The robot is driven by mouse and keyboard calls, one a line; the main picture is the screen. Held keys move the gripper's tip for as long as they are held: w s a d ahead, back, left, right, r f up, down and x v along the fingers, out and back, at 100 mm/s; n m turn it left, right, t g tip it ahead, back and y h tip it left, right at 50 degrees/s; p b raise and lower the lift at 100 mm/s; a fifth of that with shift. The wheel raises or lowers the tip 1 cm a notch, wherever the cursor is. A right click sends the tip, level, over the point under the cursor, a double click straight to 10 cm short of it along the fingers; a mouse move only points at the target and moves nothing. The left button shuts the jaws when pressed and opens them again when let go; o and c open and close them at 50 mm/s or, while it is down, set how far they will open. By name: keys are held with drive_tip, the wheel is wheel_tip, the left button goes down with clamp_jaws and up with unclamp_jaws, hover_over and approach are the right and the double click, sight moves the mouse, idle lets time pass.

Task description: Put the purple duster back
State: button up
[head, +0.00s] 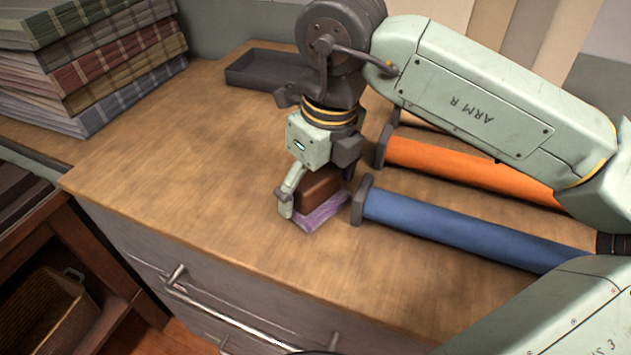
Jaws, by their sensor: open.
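The purple duster lies near the front edge of the wooden counter. It has a brown block-shaped top (318,189) and a purple fabric underside (322,213). My gripper (314,192) is directly over it, pointing down, with the brown block between its fingers. The near finger stands at the block's left side. The far finger is mostly hidden behind the block and the wrist, so I cannot see whether either finger touches. The duster appears to rest on the counter. A dark, shallow, empty tray (262,80) sits at the back of the counter.
A blue roll (460,230) and an orange roll (465,168) lie right of the duster, the blue one's dark end close to it. Folded plaid cloths (90,65) are stacked at the back left. The counter's left middle (190,150) is clear. Drawers with metal handles (225,315) are below.

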sight(323, 182)
wheel_tip(323, 182, up, 12)
drive_tip(key=s+d+b, duration=0.1)
drive_tip(key=shift+s+r, duration=0.15)
idle(0.5)
